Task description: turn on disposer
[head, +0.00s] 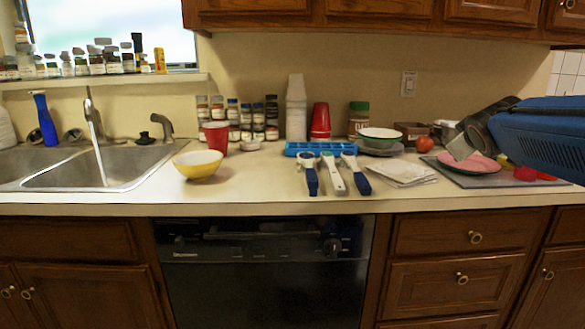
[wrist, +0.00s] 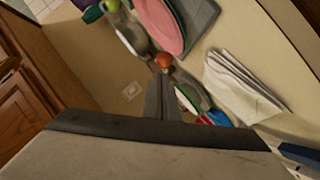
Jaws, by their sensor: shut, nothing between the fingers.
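A pale switch plate (head: 408,83) is on the beige wall above the counter, right of centre in the head view. It also shows in the wrist view as a small light plate (wrist: 131,91), left of my fingers. My gripper (head: 458,149) is at the right in the head view, over the pink plate area and lower than the switch. In the wrist view my gripper (wrist: 160,78) has its fingers together and empty, clear of the switch. The setting of the switch is too small to read.
A tomato (head: 425,144), a white-and-green bowl (head: 380,134), a brown-and-green jar (head: 358,118) and stacked red cups (head: 320,120) stand below the switch. Napkins (head: 402,173) and a pink plate (head: 468,163) lie in front. Wooden cabinets (head: 380,10) overhang the wall.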

